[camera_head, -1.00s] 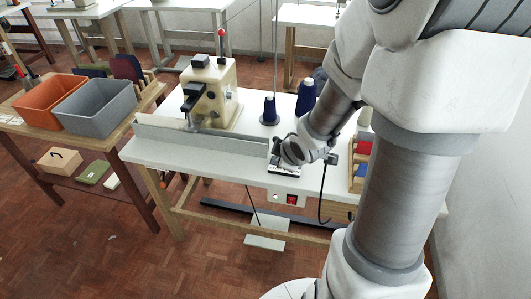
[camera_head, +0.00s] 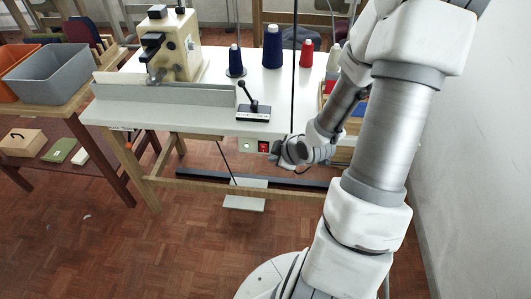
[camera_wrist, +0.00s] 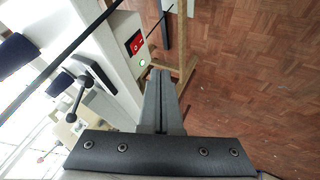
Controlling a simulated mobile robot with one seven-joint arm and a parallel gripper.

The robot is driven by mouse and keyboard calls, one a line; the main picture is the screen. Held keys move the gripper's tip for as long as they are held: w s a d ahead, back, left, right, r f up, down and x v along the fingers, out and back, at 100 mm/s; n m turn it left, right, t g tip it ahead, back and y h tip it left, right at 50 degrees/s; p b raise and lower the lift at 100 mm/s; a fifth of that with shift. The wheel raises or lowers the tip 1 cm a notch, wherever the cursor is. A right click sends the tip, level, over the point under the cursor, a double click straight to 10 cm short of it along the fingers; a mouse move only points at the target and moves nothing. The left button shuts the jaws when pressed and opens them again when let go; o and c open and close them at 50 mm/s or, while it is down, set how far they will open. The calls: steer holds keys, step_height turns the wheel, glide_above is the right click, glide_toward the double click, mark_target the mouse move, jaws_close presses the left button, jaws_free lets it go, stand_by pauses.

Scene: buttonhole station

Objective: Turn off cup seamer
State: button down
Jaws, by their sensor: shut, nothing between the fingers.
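The cup seamer (camera_head: 172,48) is a cream machine with black parts, standing at the left of a white table. On the table's front edge is a switch panel with a red rocker switch (camera_head: 263,147) and a green lamp (camera_head: 247,145) that looks lit. In the wrist view the red switch (camera_wrist: 135,43) and green lamp (camera_wrist: 142,63) show left of and beyond my fingertips. My gripper (camera_head: 277,152) is shut and empty, just in front of the table edge, right beside the switch and apparently apart from it. Its closed fingers also fill the lower middle of the wrist view (camera_wrist: 160,75).
A black lever with a ball knob (camera_head: 254,108) stands on the tabletop above the panel. Thread cones, a dark blue one (camera_head: 273,46) and a red one (camera_head: 307,53), stand behind it. A grey bin (camera_head: 45,75) is at left. The floor in front is clear.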

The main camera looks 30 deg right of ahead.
mark_target(264, 144)
steer(key=shift+w, duration=0.1)
steer(key=shift+w+d+f+b, duration=0.3)
steer(key=shift+w+f+b, duration=0.45)
steer(key=shift+w+f, duration=0.65)
steer(key=shift+w+d+f+b, duration=0.25)
steer(key=shift+w+f+b, duration=0.65)
steer(key=shift+w, duration=0.85)
steer(key=shift+w+d+f+b, duration=0.3)
steer(key=shift+w+f+b, duration=0.25)
steer(key=shift+w+f, duration=0.9)
steer(key=shift+w+r, duration=0.1)
steer(key=shift+w, duration=0.05)
steer(key=shift+w+d+r, duration=0.1)
steer(key=shift+w+d, duration=0.05)
steer(key=shift+w, duration=0.1)
steer(key=shift+r, duration=0.1)
steer(key=shift+r+p, duration=0.75)
steer(key=shift+p, duration=0.1)
steer(key=shift+s, duration=0.15)
